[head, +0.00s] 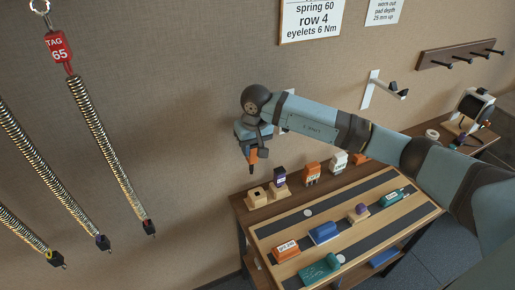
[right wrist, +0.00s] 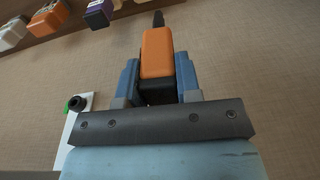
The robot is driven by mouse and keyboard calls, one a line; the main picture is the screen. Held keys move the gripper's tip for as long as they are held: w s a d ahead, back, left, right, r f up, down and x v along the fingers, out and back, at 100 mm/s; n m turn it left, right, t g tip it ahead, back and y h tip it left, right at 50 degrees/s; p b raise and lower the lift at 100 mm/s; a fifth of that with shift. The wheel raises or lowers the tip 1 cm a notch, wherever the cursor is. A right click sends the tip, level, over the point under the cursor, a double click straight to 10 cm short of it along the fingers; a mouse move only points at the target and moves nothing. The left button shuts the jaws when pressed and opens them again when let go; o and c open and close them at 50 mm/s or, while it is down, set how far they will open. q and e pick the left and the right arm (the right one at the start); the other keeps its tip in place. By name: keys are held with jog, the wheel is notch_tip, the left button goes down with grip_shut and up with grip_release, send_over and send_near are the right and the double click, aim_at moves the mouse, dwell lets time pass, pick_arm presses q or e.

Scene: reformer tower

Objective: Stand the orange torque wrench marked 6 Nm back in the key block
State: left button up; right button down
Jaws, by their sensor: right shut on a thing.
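My right gripper (head: 252,149) is shut on the orange torque wrench (head: 253,156), above the back left of the bench. In the right wrist view the orange body (right wrist: 157,52) sits between the two blue fingers, with a dark tip beyond it. Its 6 Nm mark cannot be read. Below and apart from it, a light wooden block (head: 257,200) with a dark hole in its top stands on the bench; it looks like the key block. Beside it is a wooden holder (head: 280,194) with a purple piece upright in it. My left gripper is not in view.
More orange (head: 312,171) and white (head: 339,161) pieces stand along the bench's back edge. A board (head: 350,241) with dark strips holds several coloured pieces in front. Springs (head: 100,140) hang at the left, one with a red tag (head: 59,49). A white wall bracket (head: 370,88) is behind my arm.

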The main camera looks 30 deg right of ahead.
aim_at(257, 160)
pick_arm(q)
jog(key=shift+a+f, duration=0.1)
pick_arm(e)
jog(key=shift+w+d+r+h, duration=0.1)
jog(key=shift+d+r+h, duration=0.05)
jog(key=shift+d, duration=0.35)
jog(key=shift+d+r+h, duration=0.1)
jog(key=shift+d+h, duration=0.05)
jog(key=shift+d, duration=0.3)
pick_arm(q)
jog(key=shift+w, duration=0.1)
pick_arm(e)
notch_tip(257, 160, down, 7)
jog(key=b, duration=0.6)
pick_arm(q)
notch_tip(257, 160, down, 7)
jog(key=b, duration=0.4)
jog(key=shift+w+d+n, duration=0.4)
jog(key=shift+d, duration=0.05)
pick_arm(e)
notch_tip(257, 160, down, 5)
jog(key=shift+r, duration=0.2)
